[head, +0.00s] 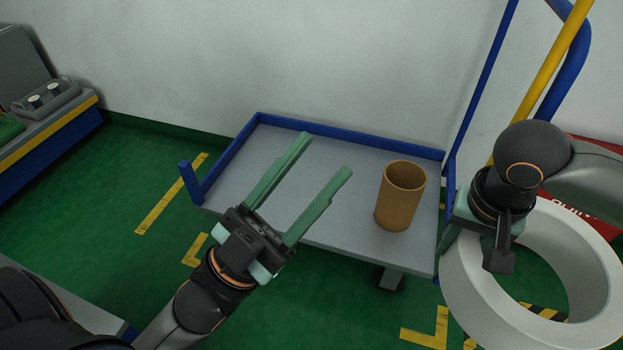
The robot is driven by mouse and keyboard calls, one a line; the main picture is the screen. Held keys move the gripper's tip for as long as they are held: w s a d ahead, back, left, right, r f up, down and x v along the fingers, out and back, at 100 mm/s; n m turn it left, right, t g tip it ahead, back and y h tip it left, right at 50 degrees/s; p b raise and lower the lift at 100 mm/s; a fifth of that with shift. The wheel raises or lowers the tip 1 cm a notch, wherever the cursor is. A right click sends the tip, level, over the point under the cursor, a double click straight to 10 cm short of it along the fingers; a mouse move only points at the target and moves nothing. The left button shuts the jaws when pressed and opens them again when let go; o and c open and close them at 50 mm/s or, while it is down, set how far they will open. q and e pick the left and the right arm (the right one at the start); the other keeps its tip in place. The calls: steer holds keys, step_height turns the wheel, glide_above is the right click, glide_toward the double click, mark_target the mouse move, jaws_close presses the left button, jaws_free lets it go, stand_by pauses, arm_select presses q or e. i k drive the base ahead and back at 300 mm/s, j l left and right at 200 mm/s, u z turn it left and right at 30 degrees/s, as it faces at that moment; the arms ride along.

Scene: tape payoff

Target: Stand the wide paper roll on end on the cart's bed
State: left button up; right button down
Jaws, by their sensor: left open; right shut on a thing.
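The wide paper roll (467,268) is a thick white ring at the right, off the cart's right side, with its open bore showing. My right gripper (447,235) is shut on the roll's wall at its upper left; its fingertips are partly hidden. The cart's bed (340,165) is a grey platform with a blue rim in the middle of the view. My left gripper (327,154) is open and empty, its two long green fingers above the bed.
A brown cardboard tube (400,195) stands upright on the right part of the bed. Blue and yellow posts (540,75) rise at the cart's right end. A red box (600,150) is behind the roll. A bench (50,125) stands at far left. The bed's left part looks clear.

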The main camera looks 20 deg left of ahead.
mark_target(313, 186)
steer(key=i+j+u, duration=0.1)
steer(key=u, duration=0.35)
steer(key=i+u, duration=0.2)
steer(key=u, duration=0.3)
steer(key=i+l+u, duration=0.2)
steer(key=i, duration=0.15)
steer(key=i+l+u, duration=0.2)
steer(key=i, duration=0.15)
